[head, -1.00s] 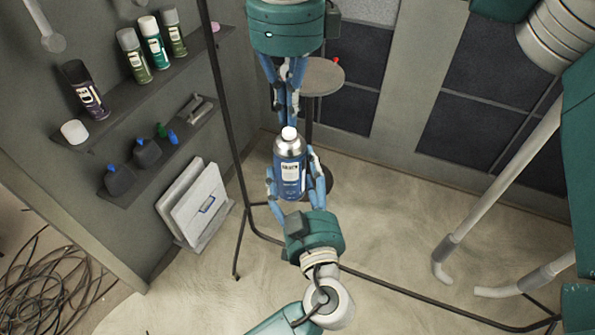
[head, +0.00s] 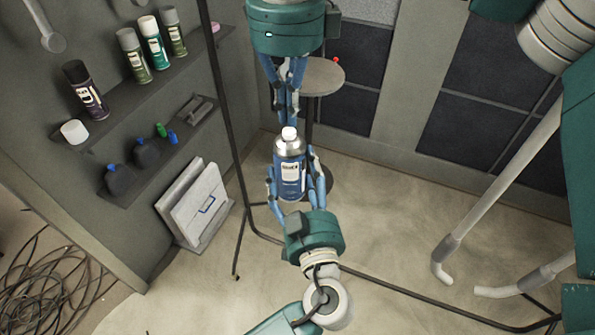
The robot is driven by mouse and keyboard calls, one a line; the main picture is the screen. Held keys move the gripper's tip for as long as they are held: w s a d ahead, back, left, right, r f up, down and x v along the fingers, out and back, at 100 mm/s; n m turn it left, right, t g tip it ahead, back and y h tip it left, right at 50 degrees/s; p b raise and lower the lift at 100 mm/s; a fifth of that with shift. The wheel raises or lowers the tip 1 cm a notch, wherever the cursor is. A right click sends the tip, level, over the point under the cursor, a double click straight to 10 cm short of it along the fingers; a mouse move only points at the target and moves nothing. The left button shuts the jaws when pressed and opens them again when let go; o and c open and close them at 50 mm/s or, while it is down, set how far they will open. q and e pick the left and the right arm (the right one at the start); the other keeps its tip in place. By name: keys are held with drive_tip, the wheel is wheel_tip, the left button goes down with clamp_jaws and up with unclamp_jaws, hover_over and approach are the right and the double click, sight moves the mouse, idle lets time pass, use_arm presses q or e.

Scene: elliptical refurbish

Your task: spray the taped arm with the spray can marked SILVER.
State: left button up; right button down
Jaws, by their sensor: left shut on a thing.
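My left gripper (head: 293,180) is shut around a silver and blue spray can (head: 290,170) with a white nozzle and a pale label. The can is held upright; its label print is too small to read surely. My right gripper (head: 287,112) is above it, fingers pointing down close over the nozzle; whether they touch it or are shut is unclear. At the right, a pale tube (head: 507,170) with a grey lower section slants down, and a second pale tube (head: 500,291) lies lower. I cannot tell which is the taped arm.
Wall shelves (head: 185,65) at the left hold several spray cans, a white cap (head: 74,131) and small dark bottles. A thin dark stand (head: 217,90) rises beside my grippers. A round stool (head: 322,76) stands behind. Cables (head: 50,285) lie lower left.

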drive_tip(key=shift+f, duration=0.2)
use_arm(q)
drive_tip(key=shift+r, duration=0.1)
use_arm(e)
drive_tip(key=shift+f, duration=1.2)
use_arm(q)
drive_tip(key=shift+r, duration=0.1)
use_arm(e)
drive_tip(key=shift+r, duration=2.55)
